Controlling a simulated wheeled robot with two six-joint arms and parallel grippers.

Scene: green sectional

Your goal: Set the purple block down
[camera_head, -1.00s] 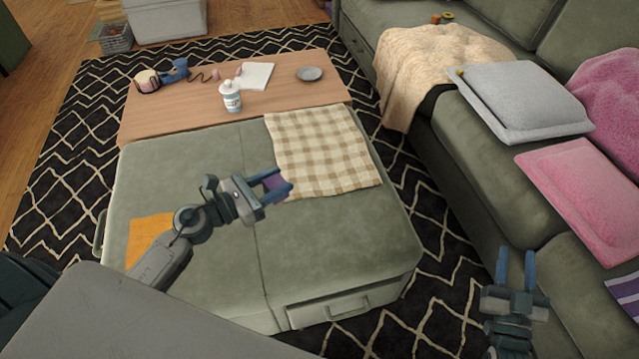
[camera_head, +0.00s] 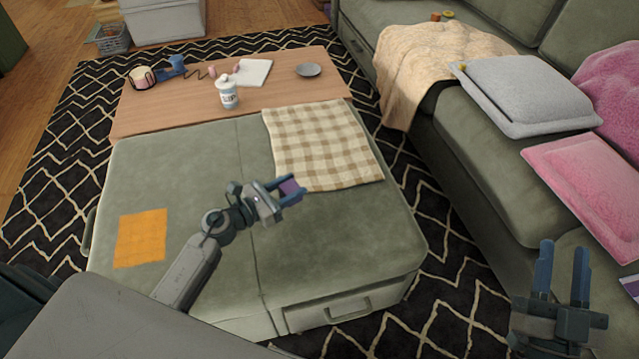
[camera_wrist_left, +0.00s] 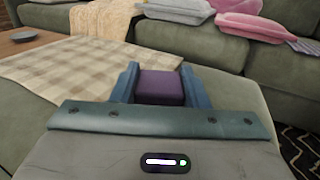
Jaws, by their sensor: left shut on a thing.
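The purple block (camera_head: 290,188) is between the fingers of my left gripper (camera_head: 291,190), which is shut on it. The block also shows in the left wrist view (camera_wrist_left: 160,88), with a finger on each side. In the head view the gripper is over the green ottoman (camera_head: 340,240), just in front of the checked cloth. I cannot tell whether the block touches the ottoman. My right gripper (camera_head: 563,270) is open and empty at the lower right, by the sofa.
The checked cloth (camera_head: 318,140) and an orange cloth (camera_head: 141,238) lie on the ottoman. A wooden table (camera_head: 180,115) behind holds a white bottle (camera_head: 228,95), a grey dish (camera_head: 308,70) and paper. The sofa (camera_head: 465,170) stands at the right. The ottoman's front right is clear.

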